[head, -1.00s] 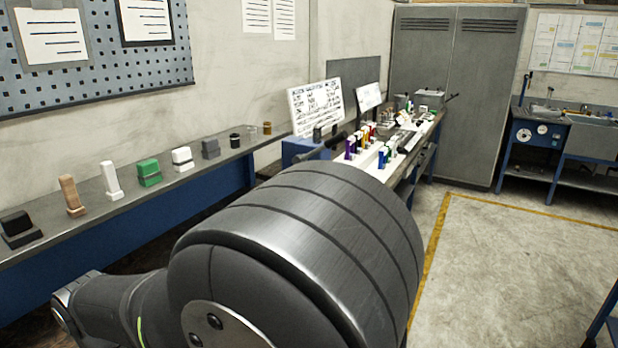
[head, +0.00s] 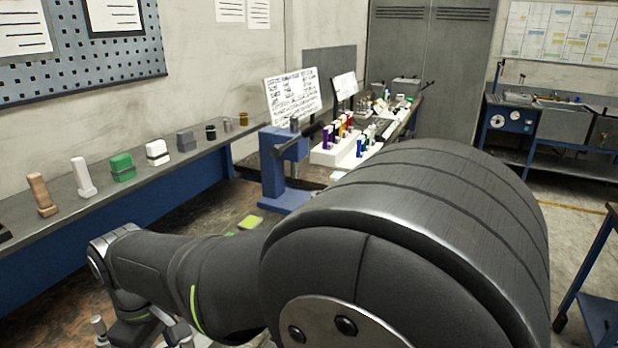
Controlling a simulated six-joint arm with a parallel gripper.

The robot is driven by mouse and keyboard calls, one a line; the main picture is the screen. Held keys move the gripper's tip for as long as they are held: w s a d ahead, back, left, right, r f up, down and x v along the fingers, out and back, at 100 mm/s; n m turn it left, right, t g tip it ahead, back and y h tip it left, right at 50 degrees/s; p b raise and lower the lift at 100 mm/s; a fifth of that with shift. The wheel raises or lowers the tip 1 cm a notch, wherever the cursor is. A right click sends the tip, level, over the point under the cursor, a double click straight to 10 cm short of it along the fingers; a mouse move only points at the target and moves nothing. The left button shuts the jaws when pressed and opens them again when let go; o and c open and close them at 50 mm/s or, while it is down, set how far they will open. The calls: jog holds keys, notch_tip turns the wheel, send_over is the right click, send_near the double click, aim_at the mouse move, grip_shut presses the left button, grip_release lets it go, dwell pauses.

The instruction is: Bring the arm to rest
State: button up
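My own arm fills the lower middle and right of the head view. A large dark grey joint housing is closest to the camera, and a thinner link runs from it to the lower left. My gripper is not in the picture, so I cannot see whether it holds anything.
A white rack (head: 345,150) with coloured pieces is farther back. Grey cabinets (head: 428,70) stand behind.

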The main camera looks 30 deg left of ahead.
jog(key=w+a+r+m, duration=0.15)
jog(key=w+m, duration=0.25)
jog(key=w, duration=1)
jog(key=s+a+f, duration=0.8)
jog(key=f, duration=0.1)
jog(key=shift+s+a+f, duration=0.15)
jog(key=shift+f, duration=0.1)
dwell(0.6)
